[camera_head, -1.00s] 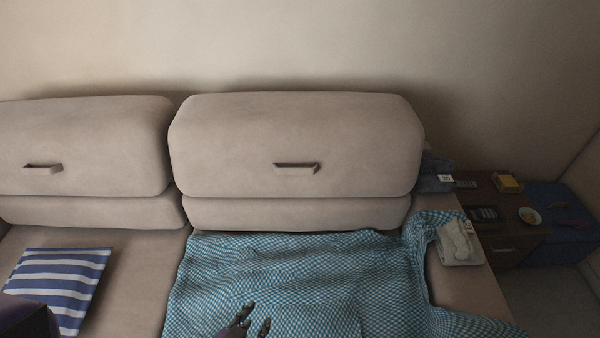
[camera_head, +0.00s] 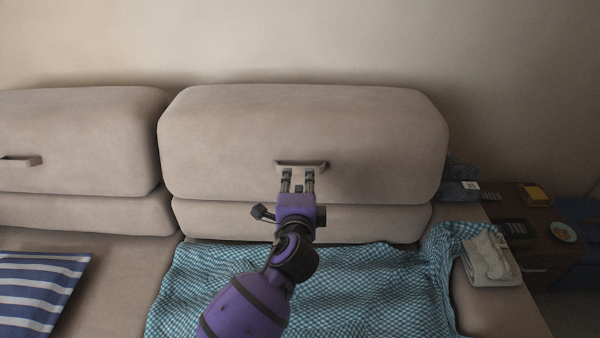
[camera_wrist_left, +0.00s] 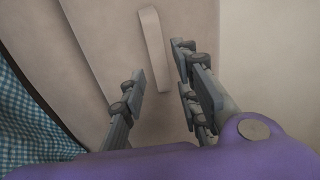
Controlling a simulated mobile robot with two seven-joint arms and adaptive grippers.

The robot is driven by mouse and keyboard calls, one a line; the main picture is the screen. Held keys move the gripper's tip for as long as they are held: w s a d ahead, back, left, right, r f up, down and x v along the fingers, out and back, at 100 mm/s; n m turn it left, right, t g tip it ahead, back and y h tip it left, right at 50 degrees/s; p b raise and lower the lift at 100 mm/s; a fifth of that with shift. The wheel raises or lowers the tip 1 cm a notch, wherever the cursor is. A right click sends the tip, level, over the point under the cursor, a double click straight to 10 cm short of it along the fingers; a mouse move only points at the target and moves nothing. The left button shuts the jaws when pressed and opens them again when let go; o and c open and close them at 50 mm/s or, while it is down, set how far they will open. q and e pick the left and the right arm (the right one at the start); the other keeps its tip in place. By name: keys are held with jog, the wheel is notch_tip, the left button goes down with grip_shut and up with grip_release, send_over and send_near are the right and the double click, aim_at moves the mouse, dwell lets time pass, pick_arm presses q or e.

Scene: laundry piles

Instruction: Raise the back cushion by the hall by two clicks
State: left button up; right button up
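Two beige back cushions stand along the wall; the right one (camera_head: 370,135) is nearer the side table, and the left one (camera_head: 75,140) is partly cut off. The right cushion has a handle (camera_head: 301,164) on its front; a pale bar, the handle, also shows in the left wrist view (camera_wrist_left: 153,48). My left gripper (camera_head: 298,172) is at this handle, its two fingers apart just below the bar. In the left wrist view the gripper (camera_wrist_left: 160,80) is open, with the bar ahead between the fingers; contact cannot be told. My right gripper is not in view.
A blue checked blanket (camera_head: 365,285) covers the seat below. A striped pillow (camera_head: 35,290) lies at the left. Folded white cloth (camera_head: 490,258) lies on the right armrest. A dark side table (camera_head: 545,255) holds small items.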

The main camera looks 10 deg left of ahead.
aim_at(300, 171)
pick_arm(q)
jog(key=x, duration=0.7)
jog(key=shift+w+f+b, duration=0.15)
jog(key=shift+w+b, duration=0.15)
jog(key=shift+w, duration=0.05)
grip_shut()
